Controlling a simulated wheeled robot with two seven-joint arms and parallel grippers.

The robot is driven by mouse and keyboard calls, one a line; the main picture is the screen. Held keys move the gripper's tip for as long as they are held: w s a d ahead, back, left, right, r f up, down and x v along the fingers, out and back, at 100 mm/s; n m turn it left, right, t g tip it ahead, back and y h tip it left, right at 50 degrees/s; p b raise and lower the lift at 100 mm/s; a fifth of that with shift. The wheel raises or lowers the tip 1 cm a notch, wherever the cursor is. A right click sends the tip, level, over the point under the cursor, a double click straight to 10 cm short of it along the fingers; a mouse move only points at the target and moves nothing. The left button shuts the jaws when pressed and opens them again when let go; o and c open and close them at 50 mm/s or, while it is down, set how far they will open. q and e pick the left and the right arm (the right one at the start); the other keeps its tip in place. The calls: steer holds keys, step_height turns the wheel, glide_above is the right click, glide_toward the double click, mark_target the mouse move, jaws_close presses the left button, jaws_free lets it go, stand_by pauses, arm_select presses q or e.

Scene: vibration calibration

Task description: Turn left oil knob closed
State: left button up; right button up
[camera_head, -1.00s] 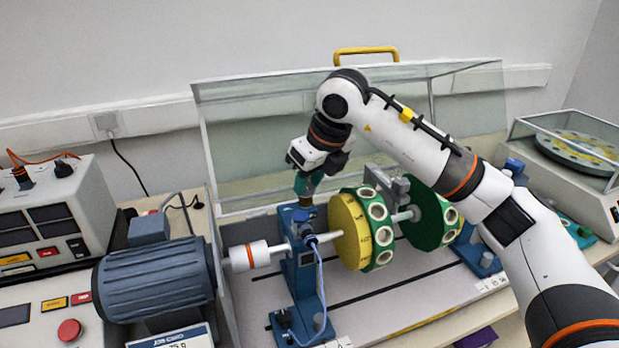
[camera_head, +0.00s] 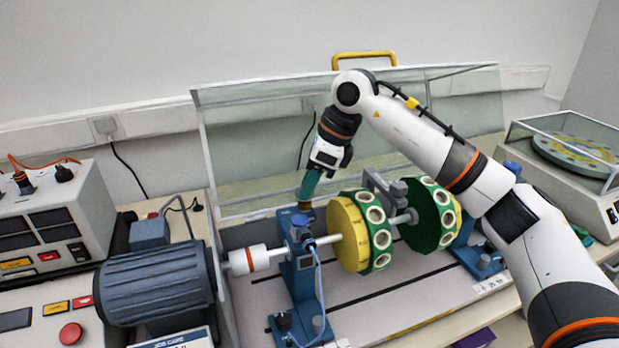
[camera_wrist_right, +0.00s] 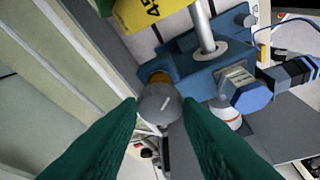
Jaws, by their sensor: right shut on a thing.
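The left oil knob (camera_wrist_right: 160,104) is a grey round cap above a brass ring on the left blue bearing stand (camera_head: 305,284). In the right wrist view it sits between my two green fingertips. My right gripper (camera_head: 305,203) comes down from above onto the top of this stand and is shut on the knob. In the head view the fingers mostly hide the knob, and its turn angle cannot be told. My left gripper is not in view.
A shaft with a yellow-faced disc (camera_head: 350,236) and a green disc (camera_head: 430,215) runs close to the right of my gripper. A blue motor (camera_head: 158,280) stands left. A clear guard (camera_head: 255,150) rises behind. A blue cable (camera_head: 320,275) hangs from the stand.

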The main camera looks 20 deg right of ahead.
steer(key=n, duration=0.2)
steer(key=n+g+p, duration=0.2)
steer(key=n, duration=0.1)
steer(key=shift+w+r+n, duration=0.15)
steer(key=shift+w+n, duration=0.1)
steer(key=shift+n, duration=0.05)
steer(key=shift+w+n+g+p, duration=0.2)
steer(key=shift+n+g+p, duration=0.55)
steer(key=shift+n, duration=1.45)
steer(key=o, duration=1)
steer(key=shift+g, duration=0.25)
steer(key=shift+v, duration=5.9)
